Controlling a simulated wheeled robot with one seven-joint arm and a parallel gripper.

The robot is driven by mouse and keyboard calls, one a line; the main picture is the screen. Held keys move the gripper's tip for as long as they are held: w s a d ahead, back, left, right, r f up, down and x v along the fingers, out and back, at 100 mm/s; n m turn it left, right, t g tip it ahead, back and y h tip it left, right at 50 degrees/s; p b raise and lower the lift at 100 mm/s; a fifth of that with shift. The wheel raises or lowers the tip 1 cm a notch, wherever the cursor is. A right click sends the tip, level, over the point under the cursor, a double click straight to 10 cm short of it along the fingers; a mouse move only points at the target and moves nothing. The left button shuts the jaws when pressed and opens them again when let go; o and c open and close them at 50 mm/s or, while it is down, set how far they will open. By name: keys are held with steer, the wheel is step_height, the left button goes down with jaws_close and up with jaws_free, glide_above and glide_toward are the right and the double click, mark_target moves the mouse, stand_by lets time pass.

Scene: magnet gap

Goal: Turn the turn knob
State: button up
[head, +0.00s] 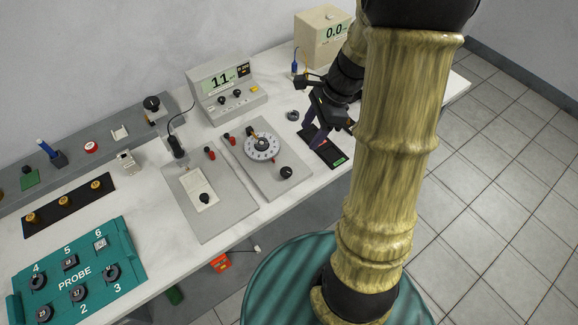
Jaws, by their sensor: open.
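Several knobs show, and I cannot tell which one is the turn knob. A small black knob (286,172) sits at the front right of a grey panel. Another black knob (205,198) is on the panel to the left, and one more (152,103) is on a raised ledge at the wall. My gripper (314,139) is open, pointing down above the table right of the dial, apart from these knobs. My arm partly hides the area behind it.
A meter reading 11 (227,90) and a beige box with a display (322,38) stand at the back. A black device (329,152) lies under my gripper. A teal PROBE tray (125,255) with several round parts is at the front left. A small ring (292,115) lies nearby.

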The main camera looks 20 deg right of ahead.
mark_target(286, 171)
steer(key=b+x, duration=0.2)
steer(key=x, duration=1.3)
steer(key=shift+f, duration=0.3)
steer(key=c, duration=1)
